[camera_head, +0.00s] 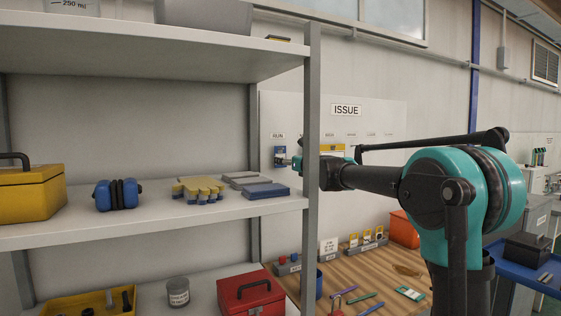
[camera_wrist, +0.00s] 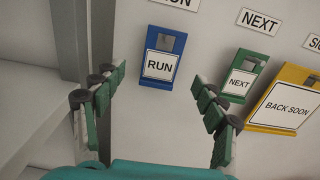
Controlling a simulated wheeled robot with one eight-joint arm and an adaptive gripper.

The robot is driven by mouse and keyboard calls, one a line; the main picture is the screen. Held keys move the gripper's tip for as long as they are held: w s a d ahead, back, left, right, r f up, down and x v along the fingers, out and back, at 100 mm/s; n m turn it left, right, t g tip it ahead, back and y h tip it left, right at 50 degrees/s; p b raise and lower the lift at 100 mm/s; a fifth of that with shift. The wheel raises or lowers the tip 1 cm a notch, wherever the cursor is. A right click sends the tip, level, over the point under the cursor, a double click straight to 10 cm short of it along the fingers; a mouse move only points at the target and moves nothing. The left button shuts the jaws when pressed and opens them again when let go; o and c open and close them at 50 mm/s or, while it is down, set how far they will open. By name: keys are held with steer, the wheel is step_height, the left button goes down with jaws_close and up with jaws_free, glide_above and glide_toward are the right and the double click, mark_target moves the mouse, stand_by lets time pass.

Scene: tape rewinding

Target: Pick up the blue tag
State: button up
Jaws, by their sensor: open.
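The blue tag (camera_wrist: 146,84) bears a white label reading RUN and hangs on the pale wall board, upper middle of the wrist view. It also shows small in the head view (camera_head: 280,151), just left of the shelf post. My gripper (camera_wrist: 159,82) is open and empty, with one green finger on each side of the tag's lower part in the picture. I cannot tell how far the fingertips are from the board. In the head view the gripper (camera_head: 292,162) is partly hidden by the post, close to the tag.
A green NEXT tag (camera_wrist: 239,97) and a yellow BACK SOON tag (camera_wrist: 285,118) hang to the right. A grey shelf post (camera_head: 311,130) stands between the head camera and my gripper. A shelf (camera_head: 140,222) holds gloves and ear muffs. A wooden bench (camera_head: 375,278) is below.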

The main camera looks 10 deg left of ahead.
mark_target(280, 156)
steer(key=shift+r+x, duration=0.15)
steer(key=shift+x, duration=1.15)
steer(key=shift+r+x, duration=0.15)
steer(key=shift+x, duration=1.2)
steer(key=c, duration=1)
